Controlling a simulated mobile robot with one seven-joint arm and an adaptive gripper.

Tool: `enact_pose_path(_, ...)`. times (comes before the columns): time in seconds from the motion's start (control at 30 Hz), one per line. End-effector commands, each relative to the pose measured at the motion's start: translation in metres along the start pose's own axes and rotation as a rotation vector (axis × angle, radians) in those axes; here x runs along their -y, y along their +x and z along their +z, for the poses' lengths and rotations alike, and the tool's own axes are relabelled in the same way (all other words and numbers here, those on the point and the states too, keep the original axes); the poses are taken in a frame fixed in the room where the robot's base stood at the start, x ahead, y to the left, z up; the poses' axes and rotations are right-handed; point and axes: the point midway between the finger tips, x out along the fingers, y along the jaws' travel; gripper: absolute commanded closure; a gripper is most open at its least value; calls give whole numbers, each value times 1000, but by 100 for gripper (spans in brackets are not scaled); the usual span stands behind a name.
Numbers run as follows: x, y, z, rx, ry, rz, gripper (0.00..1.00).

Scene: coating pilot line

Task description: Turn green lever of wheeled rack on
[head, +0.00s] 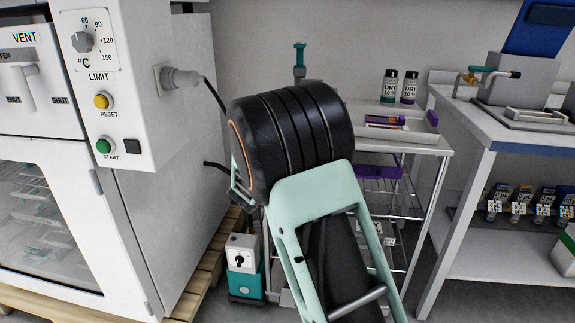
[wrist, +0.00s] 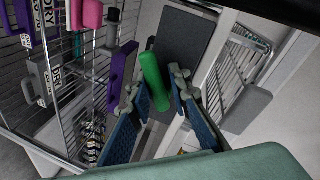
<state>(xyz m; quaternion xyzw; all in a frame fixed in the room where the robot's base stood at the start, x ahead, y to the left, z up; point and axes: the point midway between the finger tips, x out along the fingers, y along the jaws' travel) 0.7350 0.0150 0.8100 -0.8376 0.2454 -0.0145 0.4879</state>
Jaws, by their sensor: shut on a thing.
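The wheeled rack (head: 405,146) stands behind my arm in the head view, with a pale top and wire shelves. Its wire side also shows in the wrist view (wrist: 62,75). The green lever (wrist: 153,78) is a rounded bar, tilted in the wrist view, in front of a dark grey panel (wrist: 186,42). My gripper (wrist: 160,92) has its blue-padded fingers on both sides of the lever and is shut on it. In the head view my arm hides the gripper and the lever.
A white oven cabinet (head: 145,140) stands at the left. A blue-edged bench (head: 480,120) with a tap is at the right. Two DRY bottles (head: 389,87) stand on the rack top. A small white-and-teal unit (head: 242,262) sits low beside my arm.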

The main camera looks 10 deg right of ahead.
Motion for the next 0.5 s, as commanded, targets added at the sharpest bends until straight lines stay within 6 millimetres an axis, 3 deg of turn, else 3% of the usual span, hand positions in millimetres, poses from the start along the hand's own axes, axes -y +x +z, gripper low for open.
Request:
enact_pose_path(0.03,-13,3,-4,-5,13,20,100)
enact_pose_path(0.5,-11,2,-4,4,42,21,100)
